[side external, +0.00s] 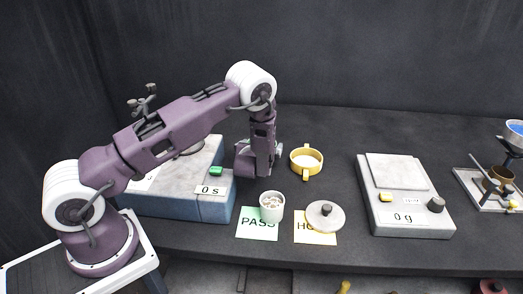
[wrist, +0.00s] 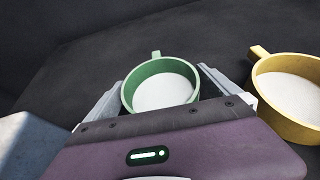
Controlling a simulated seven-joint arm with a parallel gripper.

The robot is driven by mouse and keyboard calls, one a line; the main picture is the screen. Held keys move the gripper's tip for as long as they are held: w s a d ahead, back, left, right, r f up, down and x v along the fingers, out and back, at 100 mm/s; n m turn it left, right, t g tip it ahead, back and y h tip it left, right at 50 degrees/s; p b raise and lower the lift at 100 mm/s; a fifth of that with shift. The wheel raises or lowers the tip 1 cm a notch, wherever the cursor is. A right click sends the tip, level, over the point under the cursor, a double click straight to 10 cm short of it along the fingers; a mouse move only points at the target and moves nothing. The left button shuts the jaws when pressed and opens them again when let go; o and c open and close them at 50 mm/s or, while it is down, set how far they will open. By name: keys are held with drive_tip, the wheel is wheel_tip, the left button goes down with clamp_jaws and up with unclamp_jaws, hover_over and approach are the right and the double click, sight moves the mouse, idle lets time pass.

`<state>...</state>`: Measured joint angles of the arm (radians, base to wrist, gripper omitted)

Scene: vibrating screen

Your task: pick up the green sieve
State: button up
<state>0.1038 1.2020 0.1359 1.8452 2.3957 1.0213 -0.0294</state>
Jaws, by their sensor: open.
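The green sieve (wrist: 127,90) is a round green cup with a handle tab at its far side and a white surface inside. In the wrist view it stands between the two fingers of my gripper (wrist: 160,78). The fingers are apart, one on each side of it; I cannot tell whether either touches it. In the side view my gripper (side external: 259,172) is low over the table, between the blue-grey machine and the yellow sieve. The green sieve is mostly hidden there by my gripper.
A yellow sieve (side external: 293,161) stands close to the right; it also shows in the wrist view (wrist: 262,98). The blue-grey machine (side external: 170,203) is at left. A white cup (side external: 271,214), a lid (side external: 325,221) and scale (side external: 405,215) stand nearby. The back of the table is clear.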

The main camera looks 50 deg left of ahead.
drive_tip(key=c, duration=1.2)
wheel_tip(320, 180, up, 10)
drive_tip(key=s+d+r+m+t+h, duration=0.1)
drive_tip(key=s+d+r+m+h, duration=0.1)
drive_tip(key=s+d+r, duration=0.3)
drive_tip(key=s+d+r+m+t+h, duration=0.1)
drive_tip(key=s+d+r, duration=0.5)
drive_tip(key=d, duration=0.6)
drive_tip(key=shift+s+d+r+m+t+h, duration=0.2)
drive_tip(key=shift+m+t+h, duration=0.1)
drive_tip(key=shift+m+h, duration=0.55)
drive_tip(key=s+a+n+g+y, duration=0.3)
drive_tip(key=a+n+g, duration=0.1)
drive_tip(key=a, duration=0.4)
drive_tip(key=s+a+n+g+y, duration=0.3)
drive_tip(key=s+a+n+g, duration=0.1)
drive_tip(key=a, duration=0.5)
drive_tip(key=s+a+n+g+y, duration=0.3)
drive_tip(key=s+a+n, duration=0.1)
drive_tip(key=a, duration=0.4)
drive_tip(key=shift+a+r+n+g, duration=0.25)
drive_tip(key=shift+r+n+g, duration=0.2)
drive_tip(key=shift+n, duration=0.4)
